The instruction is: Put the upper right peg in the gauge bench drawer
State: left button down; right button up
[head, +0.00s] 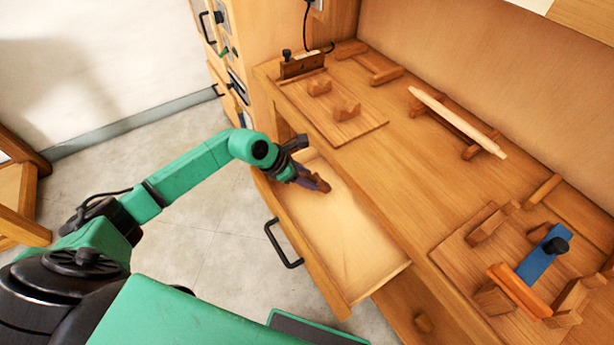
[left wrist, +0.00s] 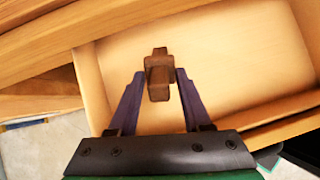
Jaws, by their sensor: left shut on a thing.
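The gauge bench drawer (head: 345,245) is pulled open below the bench top, with a black handle (head: 281,245) on its front. My left gripper (head: 314,182) is over the far left part of the drawer. It is shut on a small brown wooden peg (head: 322,185). In the left wrist view the peg (left wrist: 158,75) sits between the two purple fingers, in front of the pale drawer floor (left wrist: 225,65). I cannot tell whether the peg touches the drawer floor. The drawer looks otherwise empty. My right gripper is not in view.
The bench top (head: 400,165) bears a board with two wooden blocks (head: 335,108), a pale rod on supports (head: 455,120), and a fixture with a blue piece (head: 541,254) and an orange bar (head: 519,290). A cabinet with black handles (head: 228,50) stands at the left.

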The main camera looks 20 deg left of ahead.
pick_arm(q)
jog(key=shift+c, duration=1.3)
grip_release()
